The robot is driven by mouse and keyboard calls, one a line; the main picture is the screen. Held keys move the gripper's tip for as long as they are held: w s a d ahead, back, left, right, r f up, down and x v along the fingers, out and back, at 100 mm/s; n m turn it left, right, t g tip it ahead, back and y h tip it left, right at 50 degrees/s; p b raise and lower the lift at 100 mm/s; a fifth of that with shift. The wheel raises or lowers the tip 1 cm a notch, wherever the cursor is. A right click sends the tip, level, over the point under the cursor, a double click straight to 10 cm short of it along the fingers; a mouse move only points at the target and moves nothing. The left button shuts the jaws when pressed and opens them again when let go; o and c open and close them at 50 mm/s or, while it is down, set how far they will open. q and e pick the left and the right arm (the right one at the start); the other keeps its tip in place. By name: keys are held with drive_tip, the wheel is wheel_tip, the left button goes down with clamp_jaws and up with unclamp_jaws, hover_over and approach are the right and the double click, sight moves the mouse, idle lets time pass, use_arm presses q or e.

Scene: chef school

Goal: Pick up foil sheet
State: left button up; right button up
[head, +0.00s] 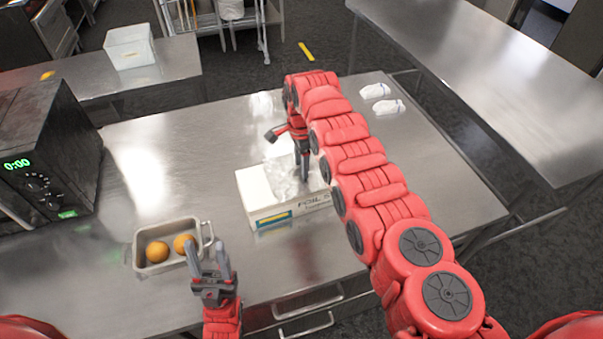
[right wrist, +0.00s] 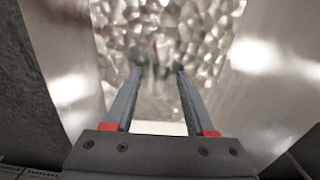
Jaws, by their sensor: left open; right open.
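A white foil box (head: 262,198) labelled "FOIL" stands on the steel table. A crinkled silver foil sheet (head: 284,180) shows at its top opening. My right gripper (head: 302,172) reaches down over the box, partly hidden by its own arm in the head view. In the right wrist view my right gripper (right wrist: 156,80) has its fingers apart, with the crinkled foil (right wrist: 165,35) in front of and between the tips. I cannot tell whether they touch it. My left gripper (head: 208,256) is open and empty, beside the metal pan at the table's front.
A metal pan (head: 141,257) with two oranges (head: 157,251) sits at the front left. A black microwave (head: 45,150) stands at the left. Two white cloth-like items (head: 383,98) lie at the back right. The table's (head: 140,150) back left and right side are clear.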

drive_tip(key=shift+c, duration=0.2)
drive_tip(key=shift+r, duration=0.1)
clamp_jaws()
